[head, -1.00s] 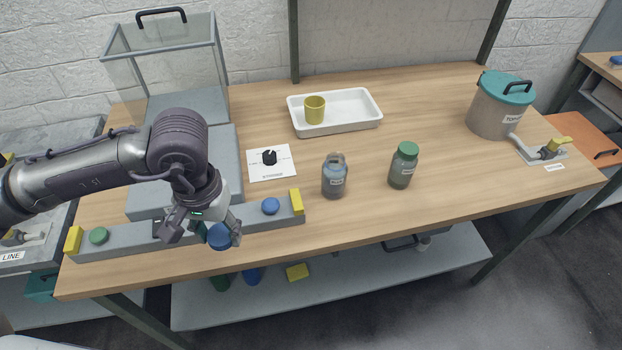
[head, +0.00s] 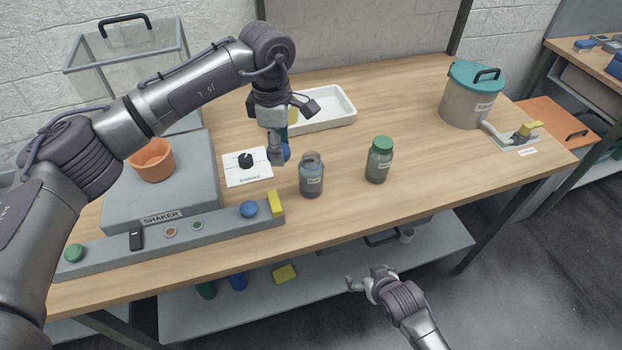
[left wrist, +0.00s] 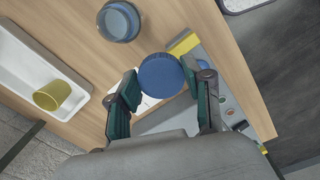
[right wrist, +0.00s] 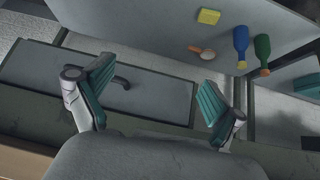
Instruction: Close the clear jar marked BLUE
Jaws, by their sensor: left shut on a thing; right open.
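The clear jar (head: 312,180) with a label stands upright on the bench; the label is too small to read surely. Its top looks uncovered, and its round mouth shows in the left wrist view (left wrist: 119,21). My left gripper (head: 279,150) is shut on a blue lid (head: 287,152), which sits between the fingertips in the left wrist view (left wrist: 161,74). The lid is above the bench, left of the jar and apart from it. My right gripper (head: 367,284) is open and empty in front of the bench; its spread fingers show in the right wrist view (right wrist: 150,95).
A green-lidded jar (head: 379,162) stands right of the clear jar. A white tray (head: 335,122) with a yellow cup (left wrist: 52,95) is behind. A dial card (head: 247,168) and the shaker (head: 190,200) with an orange pot (head: 152,160) are left. A teal-lidded pot (head: 466,105) stands right.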

